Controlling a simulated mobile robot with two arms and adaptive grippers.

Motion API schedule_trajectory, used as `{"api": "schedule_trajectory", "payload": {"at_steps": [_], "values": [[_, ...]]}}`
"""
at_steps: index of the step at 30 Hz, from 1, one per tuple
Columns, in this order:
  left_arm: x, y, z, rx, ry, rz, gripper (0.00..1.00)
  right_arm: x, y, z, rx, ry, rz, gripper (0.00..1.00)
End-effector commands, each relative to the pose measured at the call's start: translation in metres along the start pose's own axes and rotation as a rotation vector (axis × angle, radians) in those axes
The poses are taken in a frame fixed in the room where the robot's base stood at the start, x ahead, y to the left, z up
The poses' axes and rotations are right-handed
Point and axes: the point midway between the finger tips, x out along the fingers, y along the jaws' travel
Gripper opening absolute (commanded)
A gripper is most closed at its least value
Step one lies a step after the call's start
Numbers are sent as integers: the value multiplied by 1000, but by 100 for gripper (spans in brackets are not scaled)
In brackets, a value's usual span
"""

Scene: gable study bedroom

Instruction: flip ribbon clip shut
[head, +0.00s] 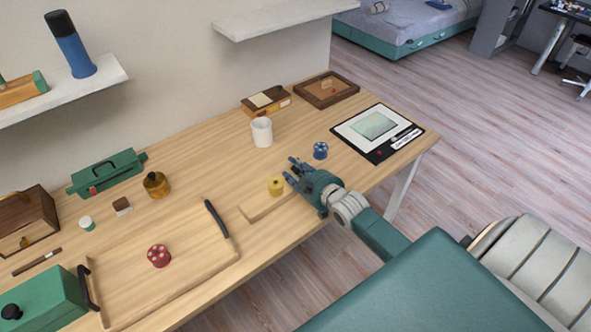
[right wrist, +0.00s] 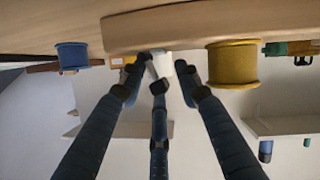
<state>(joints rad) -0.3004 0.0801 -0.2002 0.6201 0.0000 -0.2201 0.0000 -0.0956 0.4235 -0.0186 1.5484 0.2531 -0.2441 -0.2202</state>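My right gripper (head: 291,170) reaches over the table's front part, its blue fingers spread and nothing between them. A yellow ribbon spool (head: 276,186) stands just left of the fingertips, by a low pale wooden board (head: 262,208). A blue spool (head: 320,150) stands behind and right of the gripper. In the upside-down right wrist view, the fingers (right wrist: 157,75) point between the blue spool (right wrist: 72,56) and the yellow spool (right wrist: 233,64), apart from both. A red spool (head: 159,256) lies in the wooden tray at left. I cannot make out a ribbon clip. My left gripper is not in view.
A white mug (head: 262,132) stands behind the yellow spool. A tablet-like panel (head: 378,132) lies at the right end. The wooden tray (head: 230,262) with black handles, a green box (head: 45,300), a toolbox (head: 108,172) and an amber jar (head: 156,185) fill the left. Shelves overhang the back.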

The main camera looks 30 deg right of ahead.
Motion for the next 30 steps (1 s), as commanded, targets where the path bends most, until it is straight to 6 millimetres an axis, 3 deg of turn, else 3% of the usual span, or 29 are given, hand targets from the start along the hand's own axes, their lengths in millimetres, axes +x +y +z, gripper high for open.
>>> {"api": "schedule_trajectory", "payload": {"at_steps": [3,8,30], "values": [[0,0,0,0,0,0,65,0,0,0,0,0,0,29],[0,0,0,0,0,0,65,0,0,0,0,0,0,0],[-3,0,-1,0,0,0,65,0,-7,2,-158,-4,62,0]]}}
